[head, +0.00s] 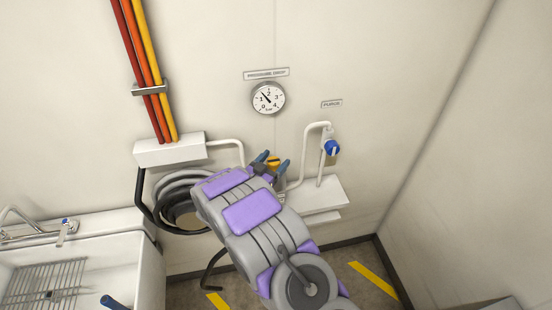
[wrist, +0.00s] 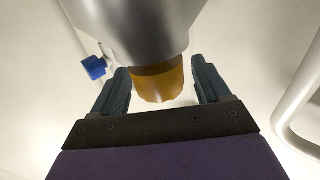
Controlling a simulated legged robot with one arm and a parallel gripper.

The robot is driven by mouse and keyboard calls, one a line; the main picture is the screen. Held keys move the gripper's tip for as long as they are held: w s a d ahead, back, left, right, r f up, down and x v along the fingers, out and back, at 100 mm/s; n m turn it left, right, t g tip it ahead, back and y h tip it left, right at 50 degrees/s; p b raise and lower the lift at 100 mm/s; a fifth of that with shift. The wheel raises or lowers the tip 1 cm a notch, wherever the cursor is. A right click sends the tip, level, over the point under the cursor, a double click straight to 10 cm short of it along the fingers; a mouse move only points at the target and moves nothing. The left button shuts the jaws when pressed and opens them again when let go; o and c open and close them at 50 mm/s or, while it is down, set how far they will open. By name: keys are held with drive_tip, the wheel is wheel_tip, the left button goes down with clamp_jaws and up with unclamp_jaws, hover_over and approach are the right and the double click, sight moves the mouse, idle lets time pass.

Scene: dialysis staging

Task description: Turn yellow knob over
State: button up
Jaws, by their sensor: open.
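The yellow knob (wrist: 158,82) is a short orange-yellow cylinder under a grey metal housing (wrist: 135,25) in the wrist view. In the head view the yellow knob (head: 273,161) is a small patch just beyond my gripper, mostly hidden by my arm. My gripper (wrist: 162,90) is open, with one blue-grey finger on each side of the knob. Gaps show between the fingers and the knob. In the head view my gripper (head: 272,163) is up against the wall fixtures.
A blue knob (head: 332,147) on a white pipe sits to the right, under a PURGE label (head: 332,104). A round gauge (head: 268,98) is above. A coiled hose (head: 180,190) and a sink (head: 90,265) are at left. Coloured pipes (head: 148,70) run down the wall.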

drive_tip(key=shift+x, duration=0.85)
drive_tip(key=shift+a, duration=0.1)
drive_tip(key=shift+r, duration=0.1)
drive_tip(key=c, duration=0.9)
drive_tip(key=shift+c, duration=0.2)
